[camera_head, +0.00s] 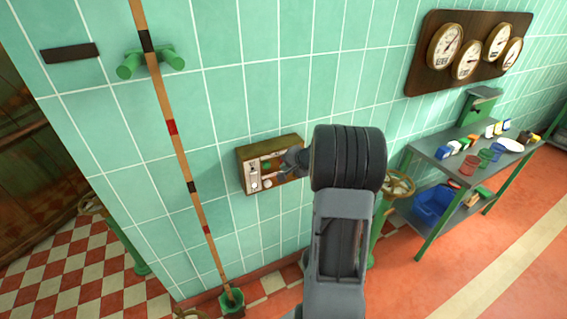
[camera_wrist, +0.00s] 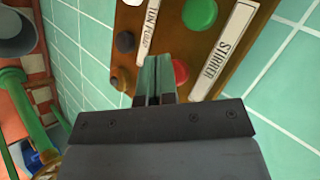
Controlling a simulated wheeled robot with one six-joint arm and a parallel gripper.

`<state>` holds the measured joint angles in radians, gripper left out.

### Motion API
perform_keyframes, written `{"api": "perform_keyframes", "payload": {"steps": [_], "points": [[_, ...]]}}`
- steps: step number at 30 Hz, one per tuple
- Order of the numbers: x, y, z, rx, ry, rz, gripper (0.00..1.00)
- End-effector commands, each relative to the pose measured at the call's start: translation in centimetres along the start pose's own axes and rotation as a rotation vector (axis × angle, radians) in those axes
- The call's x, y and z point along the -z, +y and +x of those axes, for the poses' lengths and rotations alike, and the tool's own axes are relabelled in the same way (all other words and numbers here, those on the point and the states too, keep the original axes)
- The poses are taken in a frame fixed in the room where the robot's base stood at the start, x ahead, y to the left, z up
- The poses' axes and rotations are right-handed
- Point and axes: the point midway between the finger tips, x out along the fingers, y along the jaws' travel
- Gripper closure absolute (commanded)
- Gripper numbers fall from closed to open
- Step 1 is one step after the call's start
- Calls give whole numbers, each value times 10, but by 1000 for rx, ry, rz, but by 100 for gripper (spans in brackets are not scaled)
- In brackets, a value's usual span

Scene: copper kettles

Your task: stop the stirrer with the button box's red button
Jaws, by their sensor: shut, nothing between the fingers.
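The button box (camera_head: 246,172) is fixed to the green tiled wall, left of my arm in the head view. In the wrist view its brown face (camera_wrist: 222,80) fills the upper middle. The red button (camera_wrist: 181,72) shows just right of my fingertips, its left side partly hidden by them. A white label reading STIRRER (camera_wrist: 227,45) lies to its right, and a green button (camera_wrist: 199,14) sits above. My gripper (camera_wrist: 155,60) is shut and empty, with its tips close in front of the box. I cannot tell whether they touch it.
Another label, partly readable as PUMP (camera_wrist: 150,20), and a black knob (camera_wrist: 125,41) are left of my fingers. A long banded pole (camera_head: 180,150) leans on the wall at left. A shelf table (camera_head: 430,155) with cups stands at right, near a handwheel (camera_head: 398,185).

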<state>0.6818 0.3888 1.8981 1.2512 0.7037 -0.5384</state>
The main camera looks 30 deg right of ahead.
Motion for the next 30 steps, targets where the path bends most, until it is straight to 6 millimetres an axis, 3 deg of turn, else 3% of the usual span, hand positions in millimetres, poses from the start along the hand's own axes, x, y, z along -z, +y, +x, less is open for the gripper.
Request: {"api": "perform_keyframes", "payload": {"steps": [18,30], "points": [[2,-2,2,0,1,0,100],[-6,8,-8,-1,2,0,100]]}}
